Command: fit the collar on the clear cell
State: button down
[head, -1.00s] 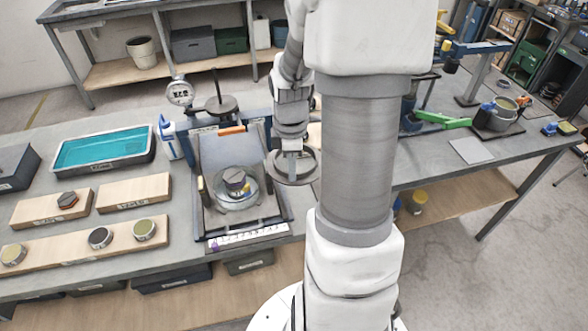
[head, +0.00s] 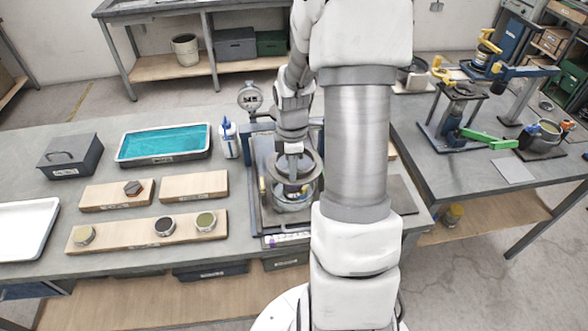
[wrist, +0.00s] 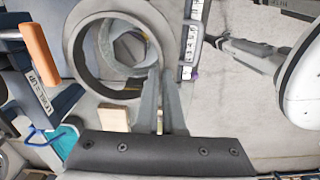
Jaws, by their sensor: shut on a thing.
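My gripper (head: 293,152) is shut on the collar (head: 315,174), a flat dark grey ring, gripping one side of its rim. The fingers (wrist: 160,80) and the collar (wrist: 72,60) also show in the wrist view. The clear cell (head: 292,205), a round glass dish, stands on the fixture plate below the collar. In the head view the collar overlaps the cell's upper part and hides some of it. In the wrist view the cell (wrist: 102,42) shows through the ring, off-centre to the right. I cannot tell whether collar and cell touch.
A dial gauge (head: 250,97) and a blue-white bottle (head: 229,138) stand behind and left of the fixture. A teal-filled tray (head: 165,143) and wooden boards (head: 145,231) with small round pieces lie left. My arm hides the fixture's right side.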

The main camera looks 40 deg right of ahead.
aim_at(290, 189)
jog(key=shift+w+a+f, duration=0.15)
jog(key=shift+w+a, duration=0.05)
jog(key=shift+f+b, duration=2.95)
jog(key=shift+f, duration=0.8)
jog(key=shift+f, duration=0.3)
jog(key=c, duration=1)
grip_release()
jog(key=shift+o, duration=0.2)
